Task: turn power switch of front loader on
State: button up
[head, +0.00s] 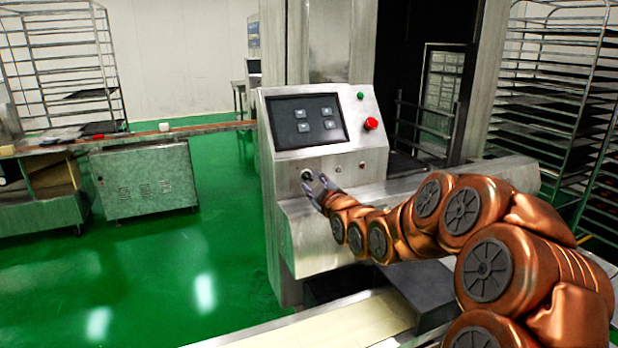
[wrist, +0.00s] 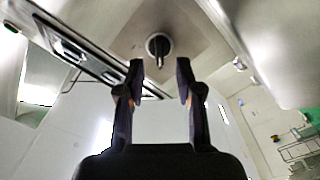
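The front loader (head: 342,220) is a steel machine with a sloped control panel in the middle of the head view. A dark round knob (head: 306,174), which looks like the power switch, sits low on the panel's left side. In the wrist view the knob (wrist: 158,46) shows with a pointed tab, just beyond and between the fingertips. My gripper (head: 318,183) is at the panel face close to the knob. In the wrist view my gripper (wrist: 158,75) has its fingers apart with nothing between them. I cannot tell whether a fingertip touches the knob.
The panel carries a dark screen (head: 308,120), a red button (head: 371,124) and a green button (head: 360,96). A steel cabinet (head: 145,180) stands at left, with racks (head: 62,60) behind. Green floor (head: 200,255) is open left of the machine.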

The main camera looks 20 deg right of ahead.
aim_at(308, 177)
jog(key=shift+w+r, duration=0.15)
jog(key=shift+w, duration=1.3)
grip_shut()
